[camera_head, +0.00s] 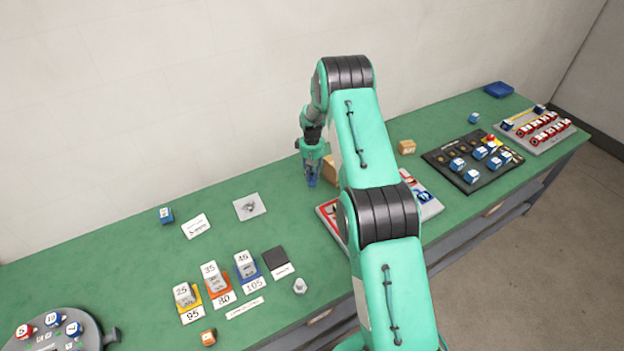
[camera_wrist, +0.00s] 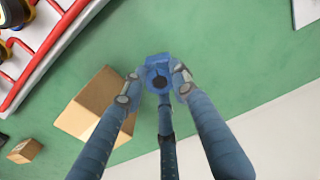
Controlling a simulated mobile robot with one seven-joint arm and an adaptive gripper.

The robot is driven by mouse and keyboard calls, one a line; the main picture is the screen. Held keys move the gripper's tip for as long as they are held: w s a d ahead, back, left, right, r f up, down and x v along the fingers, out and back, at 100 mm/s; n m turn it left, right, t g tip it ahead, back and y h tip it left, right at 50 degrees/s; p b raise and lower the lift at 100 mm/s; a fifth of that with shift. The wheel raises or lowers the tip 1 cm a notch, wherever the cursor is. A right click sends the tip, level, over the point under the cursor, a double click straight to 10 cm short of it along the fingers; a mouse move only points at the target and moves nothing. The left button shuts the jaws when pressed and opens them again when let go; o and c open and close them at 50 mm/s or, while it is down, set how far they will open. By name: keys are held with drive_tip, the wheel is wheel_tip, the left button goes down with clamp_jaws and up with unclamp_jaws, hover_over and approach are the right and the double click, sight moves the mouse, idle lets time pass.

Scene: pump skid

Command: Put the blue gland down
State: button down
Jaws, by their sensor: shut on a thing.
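In the head view my gripper (camera_head: 312,180) points down over the green bench, left of a brown box. The gland is too small there to tell apart from the fingers. In the wrist view green bench top shows around the gland; I cannot tell whether it touches the bench.
A brown box (camera_wrist: 98,104) stands close beside my gripper, with a smaller box (camera_wrist: 25,150) farther left. A red-and-white panel (camera_head: 328,212) lies just right of the gripper, partly behind my arm. Open bench lies left of the gripper, up to a grey plate (camera_head: 250,206).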

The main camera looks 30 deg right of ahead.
sight(312, 179)
idle(0.3)
drive_tip(key=shift+f, duration=1.8)
drive_tip(key=shift+f, duration=0.15)
drive_tip(key=c, duration=1.4)
unclamp_jaws()
drive_tip(key=shift+o, duration=0.2)
drive_tip(key=shift+r, duration=0.2)
drive_tip(key=shift+r, duration=6)
